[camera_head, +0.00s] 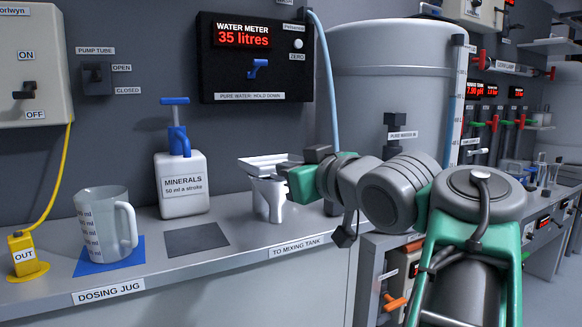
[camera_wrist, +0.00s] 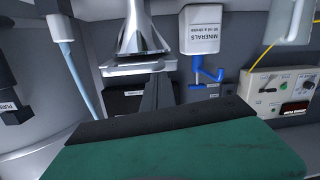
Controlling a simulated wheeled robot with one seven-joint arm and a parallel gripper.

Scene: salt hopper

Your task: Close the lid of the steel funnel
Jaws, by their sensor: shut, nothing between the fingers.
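The steel funnel (camera_head: 273,200) stands on the grey counter, left of my arm in the head view. Its shiny body narrows below a wide pale rim. The flat pale piece at its top (camera_head: 268,162) may be the lid; I cannot tell lid from rim. The wrist view shows the funnel (camera_wrist: 141,38) upside down, with its flat rim (camera_wrist: 138,68) lowest. My gripper (camera_head: 284,180) is shut and empty at the right side of the funnel's top; contact cannot be told. Its green and black body fills the bottom of the wrist view.
A minerals bottle (camera_head: 182,187) with a blue pump stands left of the funnel. A clear dosing jug (camera_head: 106,228) stands on a blue mat (camera_head: 138,252) at far left. A big grey tank (camera_head: 390,75) rises behind my arm. A dark pad (camera_head: 196,239) lies on bare counter.

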